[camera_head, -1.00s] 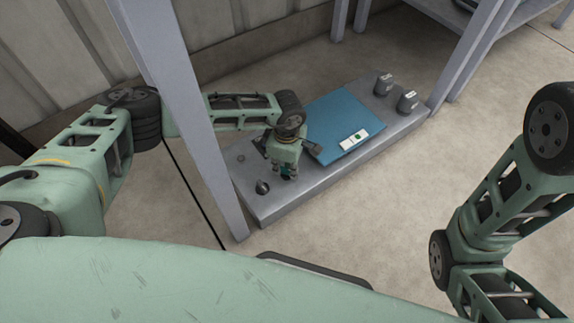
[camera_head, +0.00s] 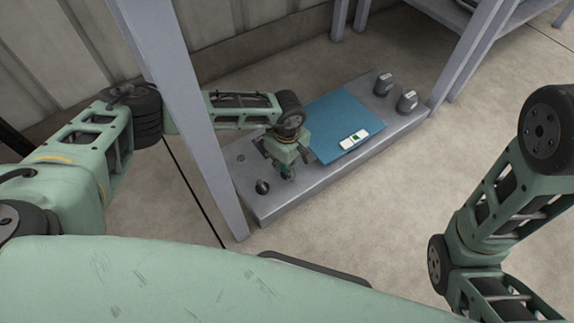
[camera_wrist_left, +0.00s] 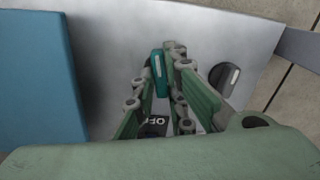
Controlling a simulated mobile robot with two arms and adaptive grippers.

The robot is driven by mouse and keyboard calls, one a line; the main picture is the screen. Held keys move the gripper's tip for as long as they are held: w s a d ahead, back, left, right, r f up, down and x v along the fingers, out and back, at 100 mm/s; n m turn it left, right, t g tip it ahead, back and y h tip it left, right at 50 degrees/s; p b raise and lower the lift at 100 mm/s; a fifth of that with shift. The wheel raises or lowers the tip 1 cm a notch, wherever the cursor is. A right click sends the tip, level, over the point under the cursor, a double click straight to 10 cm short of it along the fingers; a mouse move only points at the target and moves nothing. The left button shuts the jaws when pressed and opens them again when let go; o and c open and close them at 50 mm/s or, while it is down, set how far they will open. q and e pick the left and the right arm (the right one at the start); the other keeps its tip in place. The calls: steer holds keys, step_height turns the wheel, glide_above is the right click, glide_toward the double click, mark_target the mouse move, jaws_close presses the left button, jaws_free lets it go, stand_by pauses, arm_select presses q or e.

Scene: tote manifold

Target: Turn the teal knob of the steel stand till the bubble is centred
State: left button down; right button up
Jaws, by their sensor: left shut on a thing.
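The steel stand (camera_head: 322,188) is a long low grey slab on the floor. The teal knob (camera_wrist_left: 160,73) stands between the fingers of my left gripper (camera_wrist_left: 159,62) in the left wrist view, and the fingers are shut on it. In the head view my left gripper (camera_head: 286,175) points down over the near left part of the stand, and only a bit of teal shows there. A small white level with a green window (camera_head: 357,138) lies on the blue plate (camera_head: 340,112). The bubble is too small to place. My right gripper is out of view.
A dark knob (camera_head: 262,187) with a white mark is beside the teal one. Two more dark knobs (camera_head: 383,84) (camera_head: 407,101) stand at the stand's far right end. A grey upright post (camera_head: 190,110) crosses in front of my left arm. A label reading OFF (camera_wrist_left: 155,121) is partly hidden.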

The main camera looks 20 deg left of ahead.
arm_select(q)
steer(key=c, duration=1.8)
jaws_free()
steer(key=shift+r, duration=0.25)
step_height(320, 180, up, 12)
steer(key=shift+f, duration=0.25)
